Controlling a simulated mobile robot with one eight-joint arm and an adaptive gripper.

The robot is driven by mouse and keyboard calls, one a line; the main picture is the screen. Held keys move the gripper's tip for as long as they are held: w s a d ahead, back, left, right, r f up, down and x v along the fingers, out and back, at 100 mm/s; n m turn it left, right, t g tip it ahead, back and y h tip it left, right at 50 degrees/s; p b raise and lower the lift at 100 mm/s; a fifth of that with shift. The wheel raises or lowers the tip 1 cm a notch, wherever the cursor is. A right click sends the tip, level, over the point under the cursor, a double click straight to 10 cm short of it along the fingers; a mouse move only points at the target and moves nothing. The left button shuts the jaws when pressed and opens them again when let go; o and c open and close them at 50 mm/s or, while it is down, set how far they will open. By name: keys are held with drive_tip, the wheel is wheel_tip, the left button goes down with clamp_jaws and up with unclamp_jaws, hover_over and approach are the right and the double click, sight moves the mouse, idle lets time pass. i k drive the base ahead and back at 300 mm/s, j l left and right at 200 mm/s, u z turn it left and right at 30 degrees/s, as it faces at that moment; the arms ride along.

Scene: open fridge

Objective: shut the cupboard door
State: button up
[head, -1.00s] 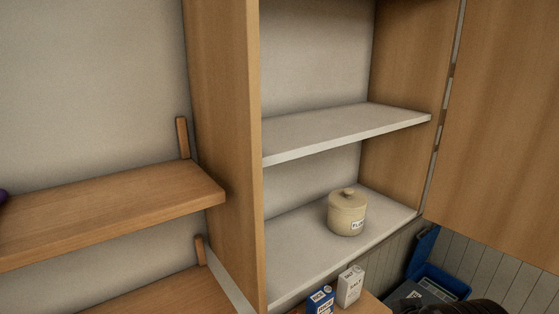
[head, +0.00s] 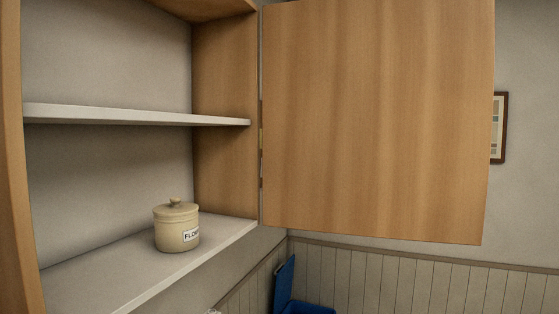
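The wooden cupboard door (head: 375,120) stands wide open, hinged on the right side of the cupboard. Its flat face fills the middle and right of the head view. The open cupboard (head: 222,165) is on the left, with a white middle shelf (head: 135,116) and a white bottom shelf (head: 130,275). A cream lidded jar (head: 176,228) labelled as flour stands upright on the bottom shelf, inside the cupboard. My gripper does not show in the head view.
A blue bin (head: 300,306) with its lid (head: 285,283) raised stands low, below the door. A framed picture (head: 499,127) hangs on the wall right of the door. The space beneath the door shows panelled wall (head: 420,285).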

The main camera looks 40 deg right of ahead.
sight(377, 115)
drive_tip(key=l+u, duration=0.2)
drive_tip(key=l, duration=0.25)
drive_tip(key=l+u, duration=0.15)
drive_tip(key=l, duration=0.3)
drive_tip(key=k+l+u, duration=0.2)
drive_tip(key=l, duration=0.25)
drive_tip(key=l+u, duration=0.15)
drive_tip(key=l, duration=0.3)
drive_tip(key=k+l+u, duration=0.2)
drive_tip(key=l, duration=0.2)
drive_tip(key=k+l+u, duration=0.2)
drive_tip(key=l, duration=0.25)
drive_tip(key=l+u, duration=0.15)
drive_tip(key=l, duration=0.25)
drive_tip(key=k+l+u, duration=0.2)
drive_tip(key=l, duration=0.25)
drive_tip(key=k+l+u, duration=0.2)
drive_tip(key=l, duration=0.3)
drive_tip(key=k+l+u, duration=0.2)
drive_tip(key=l, duration=0.2)
drive_tip(key=k+l+u, duration=0.2)
drive_tip(key=l, duration=0.2)
